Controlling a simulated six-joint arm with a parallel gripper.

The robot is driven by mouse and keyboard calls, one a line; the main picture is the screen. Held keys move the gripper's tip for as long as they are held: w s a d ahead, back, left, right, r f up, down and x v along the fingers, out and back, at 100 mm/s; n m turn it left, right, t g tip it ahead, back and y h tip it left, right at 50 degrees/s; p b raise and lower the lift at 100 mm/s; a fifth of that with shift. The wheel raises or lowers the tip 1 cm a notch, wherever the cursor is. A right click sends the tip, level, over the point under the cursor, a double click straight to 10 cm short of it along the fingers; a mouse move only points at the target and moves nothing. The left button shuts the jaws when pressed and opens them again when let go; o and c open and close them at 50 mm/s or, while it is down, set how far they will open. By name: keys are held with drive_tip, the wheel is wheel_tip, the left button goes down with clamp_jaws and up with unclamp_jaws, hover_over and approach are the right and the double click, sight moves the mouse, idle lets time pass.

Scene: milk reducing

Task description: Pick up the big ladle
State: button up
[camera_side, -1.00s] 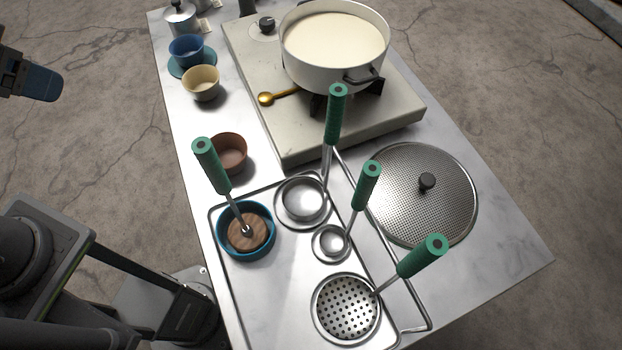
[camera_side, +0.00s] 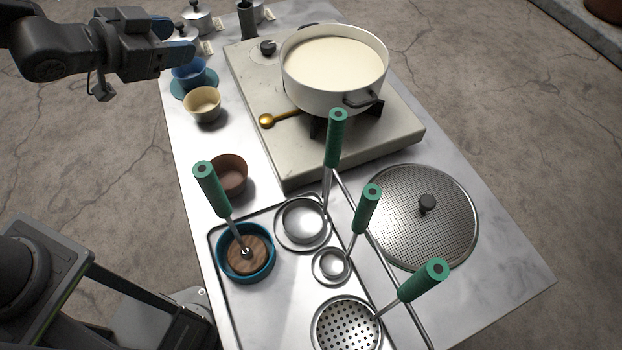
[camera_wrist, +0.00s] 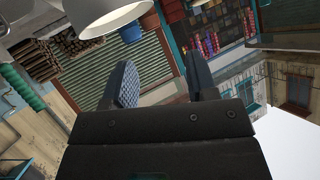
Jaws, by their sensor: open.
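The big ladle (camera_side: 303,222) has a round steel bowl resting on the tray and a green handle (camera_side: 336,138) standing up towards the pot. A smaller ladle (camera_side: 332,266) lies in front of it, with its own green handle. A perforated skimmer (camera_side: 346,327) is nearer the front, cut by the lower edge. My gripper (camera_side: 183,56) is at the upper left, above the cups and well apart from the big ladle. In the wrist view its two dark fingers (camera_wrist: 163,85) are spread with nothing between them.
A pot of milk (camera_side: 335,62) stands on the stove (camera_side: 265,140) behind the ladles. A round perforated lid (camera_side: 410,225) lies to the right. A blue bowl (camera_side: 222,270) with a green-handled wooden tool (camera_side: 210,188) stands left. A brown bowl (camera_side: 229,177) and cream cup (camera_side: 202,104) line the left edge.

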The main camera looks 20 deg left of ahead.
drive_tip(key=s+d+f+m+g+h, duration=0.4)
drive_tip(key=d+h, duration=0.3)
drive_tip(key=d, duration=0.1)
drive_tip(key=s+d+f+m+g+h, duration=0.3)
drive_tip(key=d+f+m+g+h, duration=0.2)
drive_tip(key=d+h, duration=0.25)
drive_tip(key=shift+y, duration=0.25)
drive_tip(key=w+d, duration=0.1)
drive_tip(key=d, duration=0.8)
drive_tip(key=w+d, duration=0.1)
drive_tip(key=d, duration=0.4)
drive_tip(key=shift+w, duration=0.3)
drive_tip(key=shift+c, duration=0.3)
clamp_jaws()
